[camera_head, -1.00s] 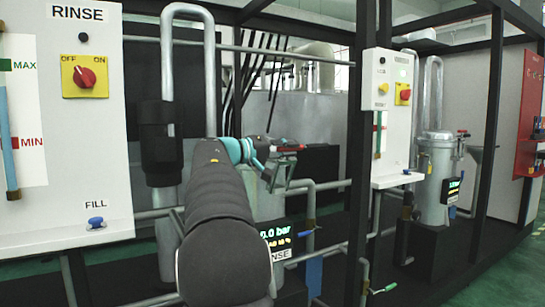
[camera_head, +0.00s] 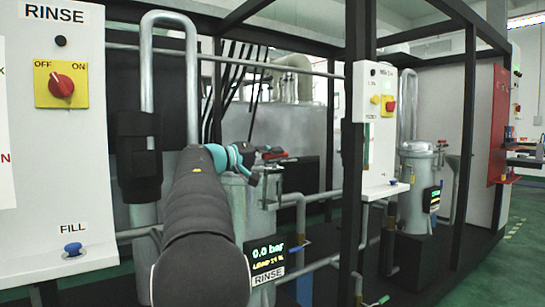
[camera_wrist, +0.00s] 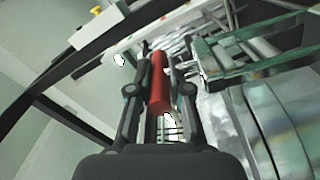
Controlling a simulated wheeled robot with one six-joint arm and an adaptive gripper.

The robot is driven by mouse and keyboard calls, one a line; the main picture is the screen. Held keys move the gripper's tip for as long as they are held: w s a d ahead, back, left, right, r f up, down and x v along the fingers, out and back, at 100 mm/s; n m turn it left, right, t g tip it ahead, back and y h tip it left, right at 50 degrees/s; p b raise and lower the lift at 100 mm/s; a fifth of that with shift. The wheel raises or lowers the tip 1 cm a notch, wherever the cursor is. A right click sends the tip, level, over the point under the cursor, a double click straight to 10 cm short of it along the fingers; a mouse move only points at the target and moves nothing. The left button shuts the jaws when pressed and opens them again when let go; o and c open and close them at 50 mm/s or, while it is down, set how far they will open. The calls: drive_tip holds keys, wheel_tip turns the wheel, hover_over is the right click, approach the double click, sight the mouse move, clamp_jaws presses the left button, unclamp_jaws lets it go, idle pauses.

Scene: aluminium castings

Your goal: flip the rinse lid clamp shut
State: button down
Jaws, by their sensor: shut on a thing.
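My gripper (camera_head: 262,157) is at the top of the rinse tank (camera_head: 259,212), a grey metal vessel partly hidden behind my arm. In the wrist view my gripper (camera_wrist: 158,68) is shut on a red cylindrical handle (camera_wrist: 158,84), which lies between the two black fingers. The red handle of the lid clamp also shows in the head view (camera_head: 275,155), just beyond the fingers. The clamp's metal frame (camera_head: 268,176) stands at the tank rim. Whether the clamp is fully down cannot be told.
A display marked RINSE (camera_head: 266,259) reads 0.0 bar. A RINSE panel (camera_head: 62,130) with a red knob (camera_head: 61,85) stands at the left. A black frame post (camera_head: 355,150) and a second panel (camera_head: 375,125) stand right of the tank. Pipes run beside it.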

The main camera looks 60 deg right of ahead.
drive_tip(key=c, duration=1.4)
unclamp_jaws()
drive_tip(key=shift+o, duration=0.2)
drive_tip(key=shift+w+a, duration=0.1)
drive_tip(key=v, duration=1.2)
